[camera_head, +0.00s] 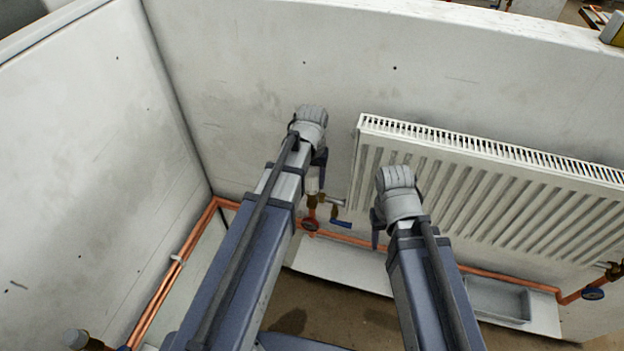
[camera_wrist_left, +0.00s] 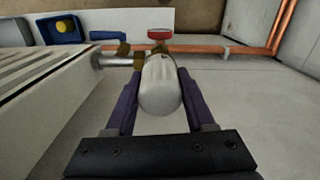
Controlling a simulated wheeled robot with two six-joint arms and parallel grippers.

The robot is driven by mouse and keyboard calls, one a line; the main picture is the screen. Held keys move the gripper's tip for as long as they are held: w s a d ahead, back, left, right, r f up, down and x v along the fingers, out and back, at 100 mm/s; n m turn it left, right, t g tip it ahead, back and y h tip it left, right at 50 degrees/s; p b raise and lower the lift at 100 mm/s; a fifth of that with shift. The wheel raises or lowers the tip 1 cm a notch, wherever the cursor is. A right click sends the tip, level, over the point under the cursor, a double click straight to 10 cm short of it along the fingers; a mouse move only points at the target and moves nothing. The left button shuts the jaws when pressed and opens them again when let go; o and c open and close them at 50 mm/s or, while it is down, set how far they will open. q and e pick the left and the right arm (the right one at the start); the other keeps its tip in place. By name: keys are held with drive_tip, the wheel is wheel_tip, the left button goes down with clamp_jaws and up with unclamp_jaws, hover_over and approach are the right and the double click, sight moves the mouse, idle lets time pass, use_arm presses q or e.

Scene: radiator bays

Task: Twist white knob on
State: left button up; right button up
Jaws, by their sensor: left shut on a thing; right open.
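The white knob (camera_wrist_left: 160,86) is a rounded cylinder between the two purple-blue fingers of my left gripper (camera_wrist_left: 157,76). It lines up with the brass valve (camera_wrist_left: 163,50) behind it at the radiator's end; the contact between them is hidden. In the head view my left gripper (camera_head: 319,162) is at the left end of the radiator, just above the valve, and a pale part of the knob (camera_head: 312,185) shows below it. My left gripper is shut on the knob. My right gripper (camera_head: 378,222) is open and empty, in front of the radiator.
The white radiator (camera_head: 490,190) hangs on the back wall. Copper pipes (camera_head: 228,203) run along the wall bottoms. A red wheel (camera_wrist_left: 160,33) and a blue lever (camera_wrist_left: 107,36) sit by the valve. Another white cap (camera_head: 76,339) is at the lower left.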

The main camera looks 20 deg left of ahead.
sight(312, 172)
use_arm(q)
drive_tip(key=shift+f, duration=0.15)
clamp_jaws()
drive_tip(key=m, duration=1.2)
drive_tip(key=o, duration=1.6)
unclamp_jaws()
drive_tip(key=shift+c, duration=0.2)
drive_tip(key=shift+r+p, duration=3.85)
drive_tip(key=shift+r, duration=0.2)
